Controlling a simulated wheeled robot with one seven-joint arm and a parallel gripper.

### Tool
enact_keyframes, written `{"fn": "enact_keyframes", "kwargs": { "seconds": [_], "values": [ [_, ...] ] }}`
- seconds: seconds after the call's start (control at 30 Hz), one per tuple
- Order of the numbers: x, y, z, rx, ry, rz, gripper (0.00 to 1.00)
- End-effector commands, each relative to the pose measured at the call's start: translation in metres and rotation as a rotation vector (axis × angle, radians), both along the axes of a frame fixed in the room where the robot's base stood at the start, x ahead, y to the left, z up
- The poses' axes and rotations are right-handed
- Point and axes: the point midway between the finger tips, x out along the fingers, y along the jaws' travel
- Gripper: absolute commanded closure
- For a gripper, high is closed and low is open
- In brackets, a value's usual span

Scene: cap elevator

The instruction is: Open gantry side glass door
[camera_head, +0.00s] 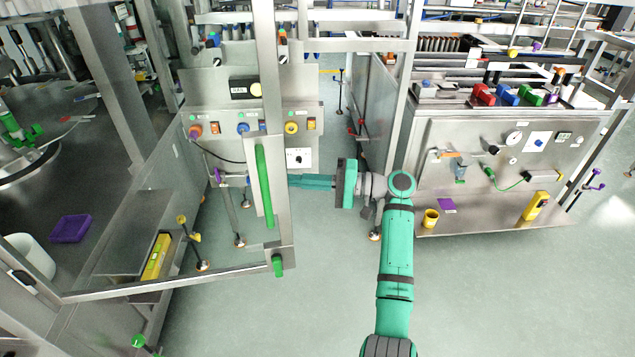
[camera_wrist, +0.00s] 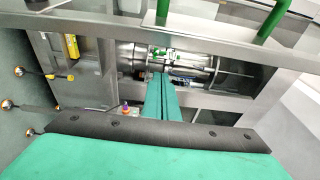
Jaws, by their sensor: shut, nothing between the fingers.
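The glass door has a metal frame (camera_head: 272,90) with a long green vertical handle (camera_head: 264,187). Its bottom rail (camera_head: 180,279) runs from the lower left to a corner with a green knob. The upright edge of the door stands apart from the steel post to its right, so the door looks ajar. My gripper (camera_head: 292,182) is shut and empty, its teal fingers pointing left at the door's upright edge, beside the handle. Contact cannot be told. In the wrist view the shut fingertips (camera_wrist: 160,78) lie below the frame bar, with the green handle (camera_wrist: 270,22) above it.
A panel with coloured buttons (camera_head: 250,122) stands behind the door. A steel cabinet (camera_head: 500,150) with coloured blocks on top stands at the right. A purple tray (camera_head: 71,228) lies on the dark table at the left. The floor (camera_head: 260,315) in front is clear.

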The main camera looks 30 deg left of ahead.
Motion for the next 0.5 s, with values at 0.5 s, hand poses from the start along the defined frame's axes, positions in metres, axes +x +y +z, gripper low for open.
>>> {"fn": "enact_keyframes", "kwargs": {
  "seconds": [0.5],
  "values": [
    [-0.032, -0.022, 0.0, 0.0, 0.0, -0.001, 1.0]
  ]
}}
